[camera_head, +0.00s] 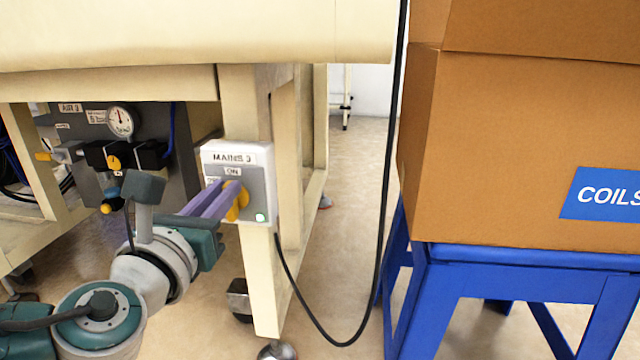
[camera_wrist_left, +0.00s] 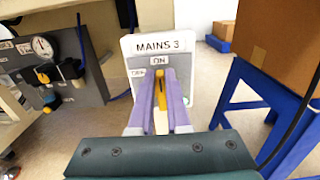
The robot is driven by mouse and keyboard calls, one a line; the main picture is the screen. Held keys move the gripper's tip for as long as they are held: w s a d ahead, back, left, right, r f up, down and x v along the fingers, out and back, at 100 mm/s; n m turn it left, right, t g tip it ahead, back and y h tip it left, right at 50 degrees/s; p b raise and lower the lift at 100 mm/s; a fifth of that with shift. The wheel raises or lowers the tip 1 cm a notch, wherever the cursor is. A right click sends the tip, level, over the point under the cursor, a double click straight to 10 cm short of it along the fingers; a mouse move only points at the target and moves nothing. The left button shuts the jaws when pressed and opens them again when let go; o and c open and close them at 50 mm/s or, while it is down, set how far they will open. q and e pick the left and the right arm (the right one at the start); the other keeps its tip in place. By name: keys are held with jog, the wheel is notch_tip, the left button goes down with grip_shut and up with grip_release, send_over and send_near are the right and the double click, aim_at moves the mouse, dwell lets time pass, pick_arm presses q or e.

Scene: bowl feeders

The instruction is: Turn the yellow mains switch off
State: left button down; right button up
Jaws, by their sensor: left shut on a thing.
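The yellow mains switch (camera_head: 238,203) is a rotary handle on a white and grey box (camera_head: 264,158) labelled MAINS 3, fixed to a cream frame leg. In the left wrist view the switch (camera_wrist_left: 161,91) stands between the purple fingers, its grip roughly upright below the ON label; another label sits to its left. A green lamp (camera_head: 261,217) glows at the box's lower right. My left gripper (camera_head: 232,192) is shut on the switch handle, and its fingers hide part of the dial. It also fills the middle of the left wrist view (camera_wrist_left: 162,78). My right gripper is not in view.
A grey air panel (camera_head: 84,180) with a gauge (camera_head: 120,122) and yellow knobs stands left of the box. A black cable (camera_head: 389,150) hangs in a loop to the right. A cardboard box (camera_head: 500,130) rests on a blue stand (camera_head: 500,257). Cream sheeting overhangs above.

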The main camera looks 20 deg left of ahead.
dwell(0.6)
pick_arm(q)
jog(key=shift+s+a+f+n+b, duration=0.1)
jog(key=shift+a+f+n+b, duration=0.3)
jog(key=shift+n+b, duration=1.8)
jog(key=shift+s+a+f+n+b, duration=0.1)
jog(key=shift+a+f+n+b, duration=0.5)
jog(key=shift+n, duration=3.15)
jog(key=shift+s+a+f+n+b, duration=0.1)
jog(key=shift+a+f+n+b, duration=0.15)
jog(key=shift+n+b, duration=2)
jog(key=shift+n+p, duration=0.65)
jog(key=shift+n, duration=0.25)
jog(key=c, duration=0.9)
grip_release()
jog(key=shift+s, duration=0.1)
